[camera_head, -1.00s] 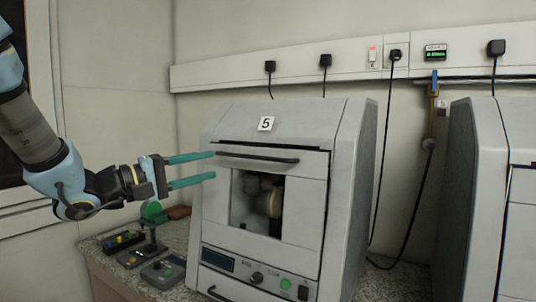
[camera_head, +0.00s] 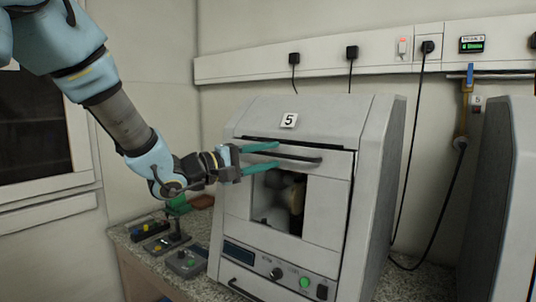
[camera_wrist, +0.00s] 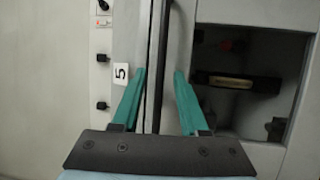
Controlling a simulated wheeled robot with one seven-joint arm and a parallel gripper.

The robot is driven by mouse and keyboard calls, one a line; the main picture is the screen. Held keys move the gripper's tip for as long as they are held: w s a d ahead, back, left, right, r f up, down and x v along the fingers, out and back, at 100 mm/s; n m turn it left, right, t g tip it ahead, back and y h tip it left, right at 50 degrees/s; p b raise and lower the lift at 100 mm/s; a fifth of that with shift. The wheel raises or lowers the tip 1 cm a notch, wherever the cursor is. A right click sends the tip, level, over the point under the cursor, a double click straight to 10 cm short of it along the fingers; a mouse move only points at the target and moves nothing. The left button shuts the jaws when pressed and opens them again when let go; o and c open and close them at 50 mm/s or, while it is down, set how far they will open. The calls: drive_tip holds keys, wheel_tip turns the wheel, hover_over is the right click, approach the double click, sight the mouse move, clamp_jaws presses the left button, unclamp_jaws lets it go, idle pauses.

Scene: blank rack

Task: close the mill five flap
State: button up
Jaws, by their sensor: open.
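Mill five (camera_head: 310,115) is a grey machine with a "5" label on its sloped top. Its front flap (camera_head: 325,196) has a dark bar handle (camera_head: 300,156) along the upper edge and a window opening onto the dark inside. A narrow dark gap shows above the flap. My gripper (camera_head: 277,157) is open, with its teal fingers at the left end of the handle, one above and one below it. In the wrist view the handle (camera_wrist: 161,60) runs between the two spread fingers (camera_wrist: 158,85). I cannot tell whether either finger touches it.
Several small control boxes (camera_head: 187,262) and a green item (camera_head: 178,204) stand on the speckled bench left of the mill. Another grey machine (camera_head: 505,200) stands at the right. Cables hang from the wall rail (camera_head: 300,66) behind.

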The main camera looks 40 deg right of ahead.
drive_tip(key=shift+c, duration=0.2)
clamp_jaws()
idle(1.3)
